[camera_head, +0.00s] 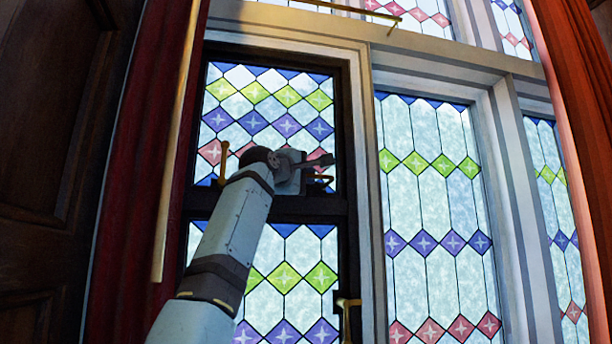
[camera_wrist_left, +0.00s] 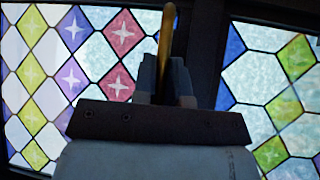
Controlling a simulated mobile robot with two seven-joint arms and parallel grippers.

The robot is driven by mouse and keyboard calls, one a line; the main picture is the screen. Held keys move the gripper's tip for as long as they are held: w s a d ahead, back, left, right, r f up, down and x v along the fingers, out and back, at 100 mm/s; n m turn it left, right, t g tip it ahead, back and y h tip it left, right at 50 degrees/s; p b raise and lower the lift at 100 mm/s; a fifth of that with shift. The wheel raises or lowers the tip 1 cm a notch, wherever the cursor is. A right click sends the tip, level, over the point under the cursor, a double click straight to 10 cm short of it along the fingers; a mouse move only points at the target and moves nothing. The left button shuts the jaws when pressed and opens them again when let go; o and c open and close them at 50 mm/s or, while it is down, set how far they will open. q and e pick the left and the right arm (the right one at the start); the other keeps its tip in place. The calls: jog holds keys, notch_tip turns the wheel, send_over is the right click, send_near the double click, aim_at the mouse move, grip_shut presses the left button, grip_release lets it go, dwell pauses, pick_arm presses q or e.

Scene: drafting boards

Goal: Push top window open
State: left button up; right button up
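The top window (camera_head: 268,118) is a dark-framed stained-glass sash at upper left in the head view, and it looks shut. It also shows at left in the wrist view (camera_wrist_left: 70,75). A brass handle (camera_head: 321,179) sits at its lower right; a brass bar (camera_wrist_left: 168,35) stands at the fingers in the wrist view. Another brass handle (camera_head: 223,162) is at the lower left. My left gripper (camera_head: 324,161) is at the lower right of this window, just above the right handle. Its fingers (camera_wrist_left: 166,80) look close together; whether they grip the bar is unclear. My right gripper is not in view.
A lower dark-framed window (camera_head: 290,275) with a brass handle (camera_head: 348,318) is below. Pale-framed panes (camera_head: 432,200) stand to the right. Red curtains hang at left (camera_head: 140,170) and right (camera_head: 580,110). A brass rod (camera_head: 175,150) runs down beside the left curtain.

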pick_arm(q)
grip_shut()
jog(key=shift+w, duration=0.1)
jog(key=shift+m+t+h, duration=0.4)
jog(key=shift+m, duration=0.2)
jog(key=w, duration=0.1)
jog(key=w+a, duration=0.1)
jog(key=w, duration=0.1)
jog(key=w+f, duration=0.1)
jog(key=shift+w+a, duration=0.25)
jog(key=o, duration=0.5)
grip_release()
jog(key=shift+o, duration=0.5)
jog(key=shift+s+f, duration=0.1)
